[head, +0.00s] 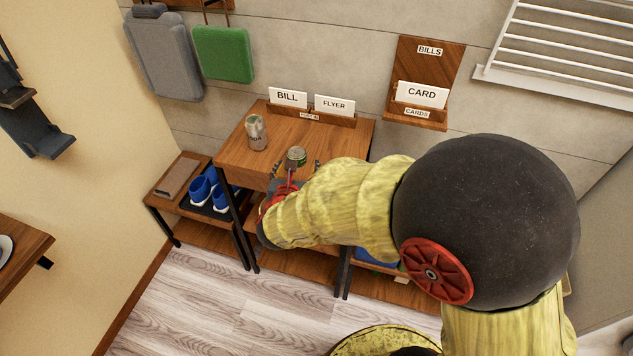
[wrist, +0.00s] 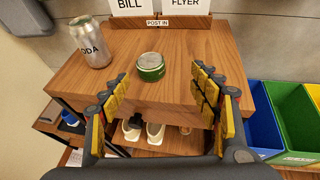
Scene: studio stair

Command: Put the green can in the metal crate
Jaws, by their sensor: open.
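The green can (wrist: 150,68) is short and round with a pale metal top and stands upright on the wooden side table (wrist: 105,80). It also shows in the head view (head: 296,155), just beyond my gripper. My gripper (wrist: 160,88) is open and empty, its yellow-padded fingers spread at the table's front edge. In the wrist view the can appears between the fingers, a little past their tips, apparently untouched. In the head view my gripper (head: 292,174) is partly hidden by my arm. I cannot make out a metal crate in either view.
A silver soda can (head: 256,132) stands on the table to the green can's left. A wooden post holder (head: 310,115) lines the table's back. Shoes (head: 203,189) sit on a low bench at left. Blue (wrist: 258,118) and green (wrist: 298,115) bins stand at right.

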